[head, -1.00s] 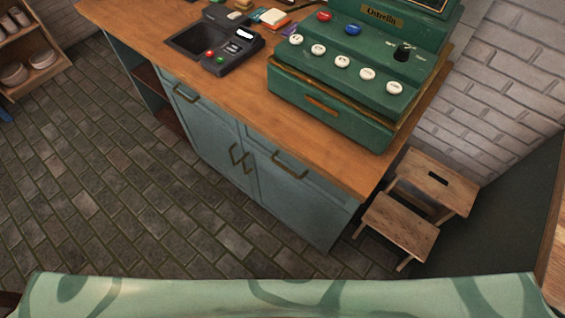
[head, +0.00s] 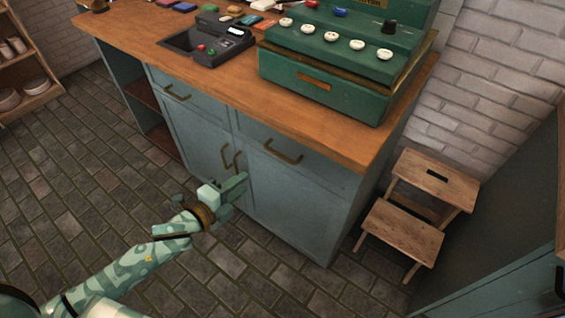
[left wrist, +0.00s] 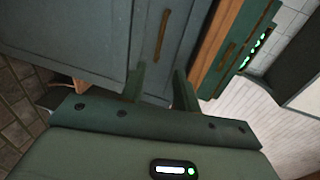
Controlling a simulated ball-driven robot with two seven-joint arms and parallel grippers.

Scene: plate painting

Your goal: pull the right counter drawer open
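The right counter drawer (head: 262,137) is shut, in the blue-grey counter below the wooden top, with a brass bar handle (head: 283,152). My left gripper (head: 237,194) is in front of the counter, lower and to the left of that handle in the head view, apart from it. In the left wrist view its two fingers (left wrist: 160,70) are spread with nothing between them. The drawer handle (left wrist: 162,35) shows ahead of the gap between the fingertips, running roughly lengthwise in that picture. My right gripper is not in view.
The left drawer handle (head: 177,95) and two door handles (head: 231,158) are close by. A green cash register (head: 325,80) and a card terminal (head: 208,42) stand on the counter top (head: 230,85). A wooden step stool (head: 405,228) stands right of the counter. The tiled floor in front is clear.

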